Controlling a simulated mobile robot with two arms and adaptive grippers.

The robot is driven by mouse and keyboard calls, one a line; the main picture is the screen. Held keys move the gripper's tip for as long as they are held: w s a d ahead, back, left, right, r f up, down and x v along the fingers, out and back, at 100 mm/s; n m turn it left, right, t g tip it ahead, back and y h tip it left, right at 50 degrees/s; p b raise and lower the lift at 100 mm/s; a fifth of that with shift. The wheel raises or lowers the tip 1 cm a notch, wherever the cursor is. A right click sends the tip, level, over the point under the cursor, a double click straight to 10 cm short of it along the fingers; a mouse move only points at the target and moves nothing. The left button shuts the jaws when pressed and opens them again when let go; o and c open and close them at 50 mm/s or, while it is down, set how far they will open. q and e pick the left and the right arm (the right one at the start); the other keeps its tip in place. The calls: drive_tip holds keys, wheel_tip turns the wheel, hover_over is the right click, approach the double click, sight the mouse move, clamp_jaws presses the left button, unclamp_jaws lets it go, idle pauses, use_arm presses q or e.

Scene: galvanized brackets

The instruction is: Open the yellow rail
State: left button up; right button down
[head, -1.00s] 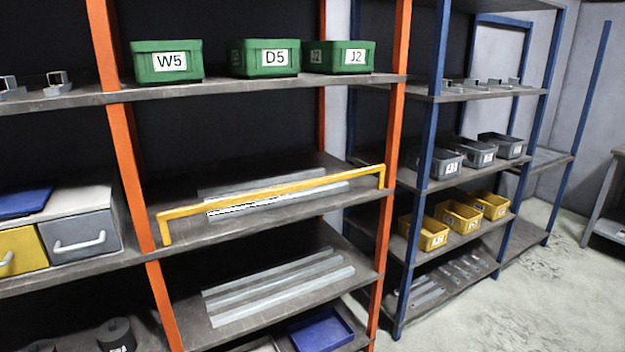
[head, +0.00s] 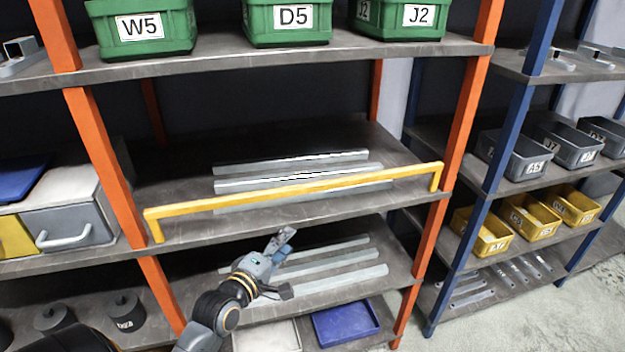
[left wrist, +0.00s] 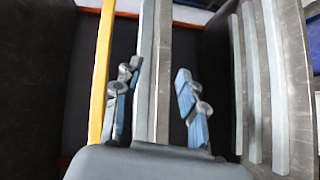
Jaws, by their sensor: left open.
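The yellow rail (head: 330,184) is a long bar with a short bent leg at each end. It stands across the front of the orange rack's middle shelf (head: 180,222), and grey metal bars lie behind it. My left gripper (head: 288,264) is open and empty below the rail, in front of the lower shelf. In the left wrist view the rail (left wrist: 101,80) runs along the left, outside the spread fingers (left wrist: 157,75). A grey shelf edge (left wrist: 163,60) shows between the fingers. My right gripper is not in view.
Green bins (head: 290,22) stand on the shelf above. More grey bars (head: 335,275) lie on the shelf below, with a blue tray (head: 345,324) under them. A grey drawer (head: 70,228) is at the left. A blue rack (head: 500,150) stands at the right.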

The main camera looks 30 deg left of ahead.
use_arm(q)
drive_tip(key=n+t, duration=0.1)
approach(310, 190)
drive_tip(key=s, duration=0.2)
drive_tip(key=w+p, duration=0.1)
drive_tip(key=w, duration=0.8)
drive_tip(key=w+p, duration=0.1)
drive_tip(key=w, duration=0.3)
drive_tip(key=shift+w+a+f+p, duration=0.2)
drive_tip(key=shift+a+p, duration=0.15)
drive_tip(key=shift+a, duration=0.05)
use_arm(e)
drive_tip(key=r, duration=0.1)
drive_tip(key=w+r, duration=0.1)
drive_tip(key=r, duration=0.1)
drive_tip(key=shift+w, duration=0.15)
use_arm(q)
clamp_jaws()
